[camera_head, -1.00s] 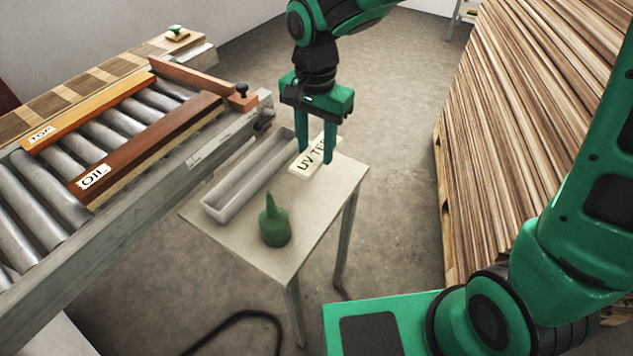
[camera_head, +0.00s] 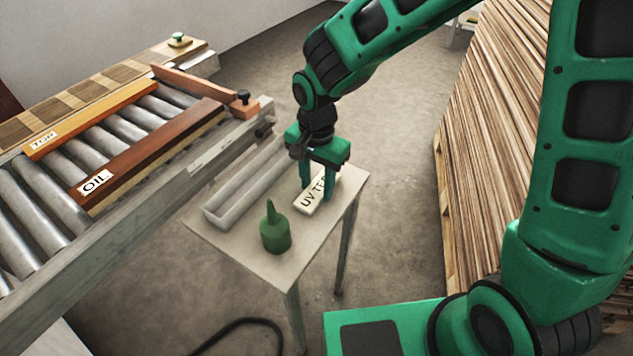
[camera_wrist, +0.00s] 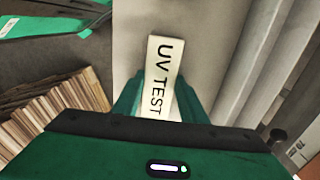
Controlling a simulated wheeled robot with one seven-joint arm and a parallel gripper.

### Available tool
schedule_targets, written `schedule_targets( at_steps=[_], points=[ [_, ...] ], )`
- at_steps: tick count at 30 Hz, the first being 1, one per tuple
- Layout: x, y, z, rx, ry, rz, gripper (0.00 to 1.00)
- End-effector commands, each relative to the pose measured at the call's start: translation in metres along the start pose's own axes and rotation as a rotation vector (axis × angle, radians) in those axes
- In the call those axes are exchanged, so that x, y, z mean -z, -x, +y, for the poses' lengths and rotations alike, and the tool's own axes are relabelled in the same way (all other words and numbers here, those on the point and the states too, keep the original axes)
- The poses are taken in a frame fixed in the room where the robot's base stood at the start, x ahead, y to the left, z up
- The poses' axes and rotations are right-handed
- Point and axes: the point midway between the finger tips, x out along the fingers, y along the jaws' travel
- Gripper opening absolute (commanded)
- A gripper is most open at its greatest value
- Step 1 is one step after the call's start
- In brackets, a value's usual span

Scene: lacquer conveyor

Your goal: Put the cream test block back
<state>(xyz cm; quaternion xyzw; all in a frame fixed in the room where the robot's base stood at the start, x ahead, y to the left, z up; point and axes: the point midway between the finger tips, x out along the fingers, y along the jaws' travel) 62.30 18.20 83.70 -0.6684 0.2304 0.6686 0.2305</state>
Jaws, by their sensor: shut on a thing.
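The cream test block (camera_head: 309,204), marked "UV TEST", is at the small side table (camera_head: 262,257), to the right of the long grey tray (camera_head: 222,217). My gripper (camera_head: 318,193) reaches down over it with a finger on each side and is shut on it. In the wrist view the block (camera_wrist: 164,70) lies between the green fingers (camera_wrist: 158,108), its lettered face up. I cannot tell whether the block touches the tabletop or is slightly above it. The part of the tray in view is empty.
A green bottle (camera_head: 275,231) with a pointed tip stands on the table in front of the tray. The roller conveyor at left carries a board marked "OIL" (camera_head: 150,155) and an orange strip (camera_head: 95,118). Stacked boards (camera_head: 495,140) rise at right.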

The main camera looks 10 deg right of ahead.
Motion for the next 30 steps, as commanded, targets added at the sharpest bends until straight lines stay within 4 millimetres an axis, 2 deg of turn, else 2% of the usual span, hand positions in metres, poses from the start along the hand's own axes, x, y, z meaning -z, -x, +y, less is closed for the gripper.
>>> schedule_targets(
  at_steps=[4, 5, 6, 7, 16, 20, 23, 30],
  points=[
    [0.0, -0.002, 0.0, -0.001, 0.0, -0.001, 0.12],
    [0.0, -0.002, 0.0, -0.001, 0.0, 0.0, 0.43],
    [0.0, -0.002, 0.0, 0.0, 0.0, 0.0, 0.53],
    [0.0, -0.002, 0.0, 0.0, 0.0, 0.0, 0.57],
    [-0.001, -0.001, -0.001, 0.0, 0.001, 0.0, 0.57],
    [-0.001, 0.008, -0.001, 0.001, 0.001, 0.001, 0.57],
    [0.0, 0.023, -0.001, 0.003, 0.001, 0.002, 0.57],
    [0.0, 0.071, -0.002, 0.004, 0.0, 0.003, 0.57]
  ],
)
